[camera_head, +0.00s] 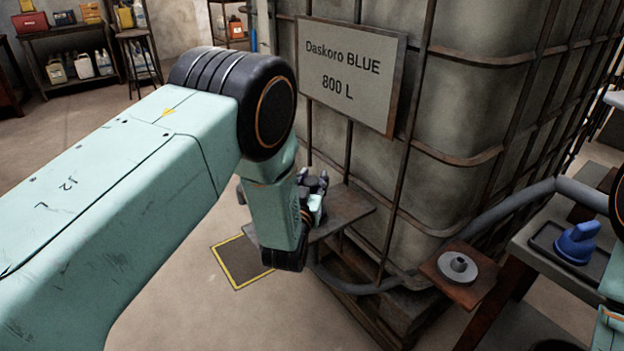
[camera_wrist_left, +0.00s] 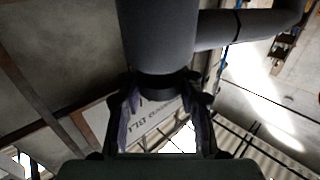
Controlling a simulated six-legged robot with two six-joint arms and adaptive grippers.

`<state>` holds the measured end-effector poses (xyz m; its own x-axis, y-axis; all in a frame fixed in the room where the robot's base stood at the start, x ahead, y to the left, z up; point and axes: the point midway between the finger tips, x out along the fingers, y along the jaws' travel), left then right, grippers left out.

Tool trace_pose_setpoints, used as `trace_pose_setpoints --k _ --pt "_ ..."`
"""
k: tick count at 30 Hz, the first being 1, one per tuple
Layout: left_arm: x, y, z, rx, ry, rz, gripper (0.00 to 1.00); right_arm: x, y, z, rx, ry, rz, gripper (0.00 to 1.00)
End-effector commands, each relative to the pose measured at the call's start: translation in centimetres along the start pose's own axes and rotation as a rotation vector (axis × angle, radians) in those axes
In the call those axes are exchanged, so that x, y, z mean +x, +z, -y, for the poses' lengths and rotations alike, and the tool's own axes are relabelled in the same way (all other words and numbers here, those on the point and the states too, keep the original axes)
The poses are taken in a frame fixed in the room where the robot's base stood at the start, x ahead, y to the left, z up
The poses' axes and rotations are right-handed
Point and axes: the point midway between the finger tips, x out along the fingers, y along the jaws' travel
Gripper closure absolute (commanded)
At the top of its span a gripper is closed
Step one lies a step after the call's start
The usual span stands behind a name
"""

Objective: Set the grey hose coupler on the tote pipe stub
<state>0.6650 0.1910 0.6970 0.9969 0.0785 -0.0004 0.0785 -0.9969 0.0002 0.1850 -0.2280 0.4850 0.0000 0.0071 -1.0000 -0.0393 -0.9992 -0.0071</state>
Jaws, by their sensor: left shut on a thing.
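My left gripper (camera_head: 314,181) is beside the tote's front face in the head view, and my own arm hides part of it. In the left wrist view its two fingers (camera_wrist_left: 162,112) are shut on the dark grey hose coupler (camera_wrist_left: 158,40), a thick cylinder with a side branch and a narrower dark neck between the fingertips. The coupler is not clearly seen in the head view. The tote pipe stub (camera_head: 457,266), a grey round flange with a raised centre, sits on a brown plate at lower right, well apart from my left gripper. My right gripper is out of view.
The caged tote (camera_head: 470,110) carries a "Daskoro BLUE 800 L" sign (camera_head: 350,72). A blue coupler (camera_head: 577,242) lies on a dark tray at right. A grey pipe (camera_head: 510,203) runs past the tote's corner. A small shelf (camera_head: 345,212) is near my left gripper.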

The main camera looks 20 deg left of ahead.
Motion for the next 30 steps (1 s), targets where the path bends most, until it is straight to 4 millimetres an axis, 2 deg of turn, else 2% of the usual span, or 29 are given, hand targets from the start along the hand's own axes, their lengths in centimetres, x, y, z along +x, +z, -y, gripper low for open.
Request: trace_pose_setpoints --k 12,13,16,25,30 --pt "0.0 0.7 0.0 0.000 0.000 -0.001 1.00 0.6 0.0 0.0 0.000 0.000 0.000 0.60" --pt "0.0 0.7 0.0 0.000 0.000 -0.002 0.64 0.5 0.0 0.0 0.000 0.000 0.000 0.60" --pt "0.0 0.7 0.0 0.000 0.000 -0.001 0.55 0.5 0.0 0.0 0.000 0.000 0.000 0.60" --pt "-0.1 0.7 0.0 0.000 0.000 0.001 0.54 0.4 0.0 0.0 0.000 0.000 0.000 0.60" --pt "-1.1 0.7 0.0 0.000 0.000 0.003 0.54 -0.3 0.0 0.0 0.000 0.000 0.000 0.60"
